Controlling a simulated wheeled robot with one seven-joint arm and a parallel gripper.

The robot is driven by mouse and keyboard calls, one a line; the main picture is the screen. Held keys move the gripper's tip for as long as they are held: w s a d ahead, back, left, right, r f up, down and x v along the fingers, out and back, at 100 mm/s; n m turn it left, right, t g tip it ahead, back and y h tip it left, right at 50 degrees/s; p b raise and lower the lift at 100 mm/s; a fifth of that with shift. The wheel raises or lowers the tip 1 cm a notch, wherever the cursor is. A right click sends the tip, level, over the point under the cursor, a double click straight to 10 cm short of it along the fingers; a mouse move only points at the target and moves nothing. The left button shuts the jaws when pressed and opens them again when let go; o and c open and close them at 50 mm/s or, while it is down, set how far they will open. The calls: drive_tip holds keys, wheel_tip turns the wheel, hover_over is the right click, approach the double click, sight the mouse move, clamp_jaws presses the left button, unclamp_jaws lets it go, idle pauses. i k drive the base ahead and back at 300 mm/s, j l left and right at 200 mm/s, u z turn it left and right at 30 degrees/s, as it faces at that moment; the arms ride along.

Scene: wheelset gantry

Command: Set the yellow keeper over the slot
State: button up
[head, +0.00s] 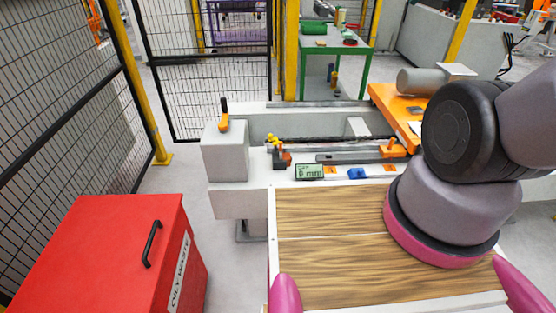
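A small yellow piece (272,141), which looks like the yellow keeper, sits at the left end of the bench fixture, above a dark block with a red-orange part (284,157). It is too small to tell how it is seated. A long grey bar or rail (345,158) runs to the right from near there. I cannot make out the slot clearly. My grey arm with a pink ring fills the right side. My gripper is not in view, so I cannot see whether it holds anything.
A wooden top (330,245) lies clear in front. A display (309,172) and a blue piece (357,173) lie beyond it. An orange-handled part (224,118) stands on a grey block. A red oily waste bin (110,250) is at left. An orange plate (392,103) carries a grey cylinder.

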sight(273, 138)
drive_tip(key=i+l, duration=0.15)
drive_tip(key=i, duration=0.25)
drive_tip(key=i+l, duration=0.2)
drive_tip(key=i, duration=0.25)
drive_tip(key=j+u, duration=0.05)
